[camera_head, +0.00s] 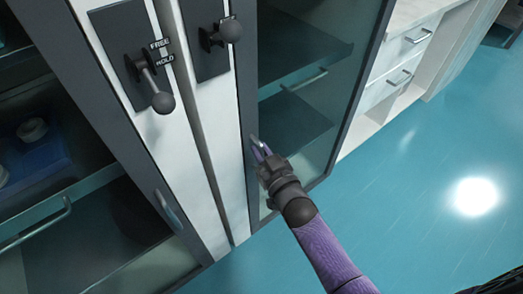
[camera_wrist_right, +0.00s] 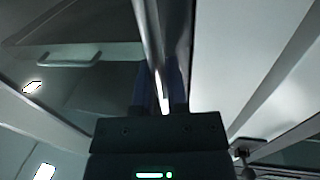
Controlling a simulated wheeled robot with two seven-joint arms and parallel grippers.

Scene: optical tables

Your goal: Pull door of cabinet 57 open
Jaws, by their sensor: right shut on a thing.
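A glass cabinet door with a dark grey frame (camera_head: 246,95) fills the middle of the head view. My right gripper (camera_head: 262,153) reaches in from the lower right and is shut on this door's metal handle (camera_head: 255,142). In the right wrist view the handle is a shiny upright bar (camera_wrist_right: 150,35) running between the two dark fingers (camera_wrist_right: 160,92). I see no number 57, and I cannot tell whether the door stands slightly ajar. A lever with a round knob (camera_head: 231,30) is on a dark plate above the handle. My left gripper is not in view.
A second glass-fronted cabinet with a handle (camera_head: 169,211) stands at left. Its lever (camera_head: 152,85) is by FREE and HOLD labels. White drawers (camera_head: 405,50) stand at upper right. The blue floor (camera_head: 430,180) at right is clear.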

